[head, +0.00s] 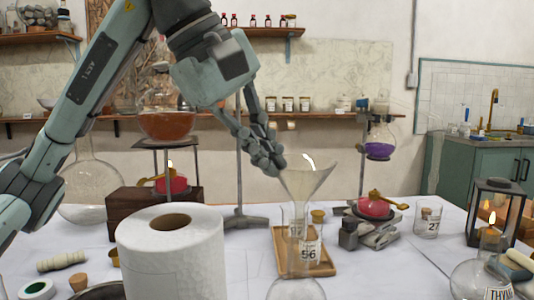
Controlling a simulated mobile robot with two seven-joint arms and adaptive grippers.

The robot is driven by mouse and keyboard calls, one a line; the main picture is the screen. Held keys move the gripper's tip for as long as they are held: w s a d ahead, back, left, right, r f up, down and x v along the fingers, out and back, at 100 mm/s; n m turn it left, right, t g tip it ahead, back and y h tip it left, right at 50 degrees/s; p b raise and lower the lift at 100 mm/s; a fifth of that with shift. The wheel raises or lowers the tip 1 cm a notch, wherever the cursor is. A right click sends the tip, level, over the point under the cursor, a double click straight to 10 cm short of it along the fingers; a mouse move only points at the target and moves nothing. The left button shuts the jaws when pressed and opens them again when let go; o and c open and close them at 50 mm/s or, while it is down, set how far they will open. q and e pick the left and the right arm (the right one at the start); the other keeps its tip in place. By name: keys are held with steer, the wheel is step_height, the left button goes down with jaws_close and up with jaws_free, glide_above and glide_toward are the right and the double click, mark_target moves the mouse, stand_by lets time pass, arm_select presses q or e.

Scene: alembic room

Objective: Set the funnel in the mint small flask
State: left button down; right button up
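A clear glass funnel (307,182), wide mouth up, is in the middle of the head view. My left gripper (273,166) comes down from the upper left, and its fingertips come together at the funnel's left rim, seemingly pinching it. The funnel's narrow end overlaps the upright neck of a clear glass flask (297,288) at the bottom edge. I cannot tell whether the stem is inside the neck or in front of or behind it. The flask's lower part is cut off, and no clear mint tint shows on it. My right gripper is not in view.
A wooden tray (316,268) with labelled jars stands behind the flask neck. A white paper roll (172,255) is at left front. A stand with a red burner (374,207), a lantern (496,212) and a labelled flask (484,277) are to the right.

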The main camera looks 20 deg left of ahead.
mark_target(300, 201)
arm_select(q)
steer(key=shift+f, duration=0.15)
steer(key=shift+f+b, duration=1.1)
steer(key=shift+f, duration=0.2)
steer(key=shift+f+b, duration=1.55)
steer(key=shift+f, duration=0.6)
stand_by(3.2)
steer(key=c, duration=1.6)
jaws_free()
steer(key=shift+c, duration=0.2)
steer(key=shift+r, duration=0.15)
